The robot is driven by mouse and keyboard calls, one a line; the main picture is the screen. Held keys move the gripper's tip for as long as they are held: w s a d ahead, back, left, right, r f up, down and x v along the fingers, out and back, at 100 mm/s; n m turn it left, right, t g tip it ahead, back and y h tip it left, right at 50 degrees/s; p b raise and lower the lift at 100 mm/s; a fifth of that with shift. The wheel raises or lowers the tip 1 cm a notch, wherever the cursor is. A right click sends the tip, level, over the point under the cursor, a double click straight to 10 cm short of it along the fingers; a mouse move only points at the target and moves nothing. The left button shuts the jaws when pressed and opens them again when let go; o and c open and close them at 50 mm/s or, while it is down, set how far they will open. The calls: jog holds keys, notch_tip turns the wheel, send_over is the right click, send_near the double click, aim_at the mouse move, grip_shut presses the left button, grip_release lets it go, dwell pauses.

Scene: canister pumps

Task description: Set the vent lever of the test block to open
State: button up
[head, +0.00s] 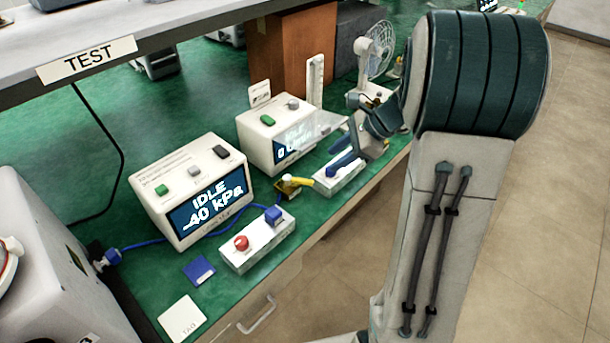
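The test block, as far as I can tell, is the white block (242,257) with a red knob (241,243) and a blue fitting (273,215), in front of the display box. A brass valve with a yellow lever (298,181) sits at its far end; I take this as the vent lever. It points right, toward a second white block (341,183). My gripper (331,158) is just right of and above the lever, over the second block. Its two blue fingers look apart, with nothing visible between them. Contact with the lever cannot be told.
A white display box (180,190) reads IDLE, -40 kPa; a second box (262,141) stands behind it. A blue hose (150,247) crosses the green bench. A blue card (199,271) and a TAG card (182,318) lie in front. A fan (377,48) stands at the back.

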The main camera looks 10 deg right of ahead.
jog(key=w+d+f+m+t, duration=0.1)
jog(key=w+d+f+m, duration=0.2)
jog(key=w+f, duration=0.1)
send_near(302, 179)
jog(key=shift+m+y, duration=0.3)
jog(key=x, duration=0.7)
jog(key=shift+w+a+f+b, duration=0.1)
jog(key=shift+f+b, duration=0.3)
jog(key=shift+f, duration=0.05)
grip_shut()
